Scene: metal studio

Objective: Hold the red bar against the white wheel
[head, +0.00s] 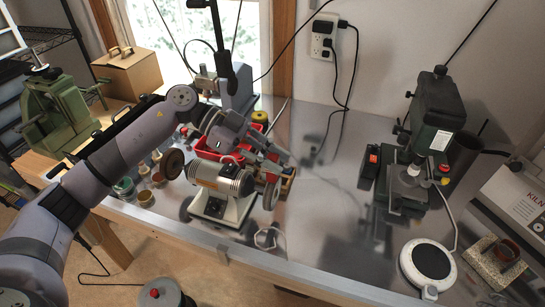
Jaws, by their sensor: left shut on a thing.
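A bench polisher with a silver motor (222,177) stands on the metal bench. Its pale wheel (270,193) is on the right end and a brown wheel (172,163) on the left end. My left gripper (275,163) reaches over the motor from behind, its fingers close above the pale wheel. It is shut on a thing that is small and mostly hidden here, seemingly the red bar. I cannot tell whether it touches the wheel. My right gripper is out of view.
A red tray (215,146) lies behind the motor. Small jars (144,196) stand left of it. A green drill press (430,125), a round white-rimmed plate (431,262) and a kiln (515,200) are on the right. The bench middle is clear.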

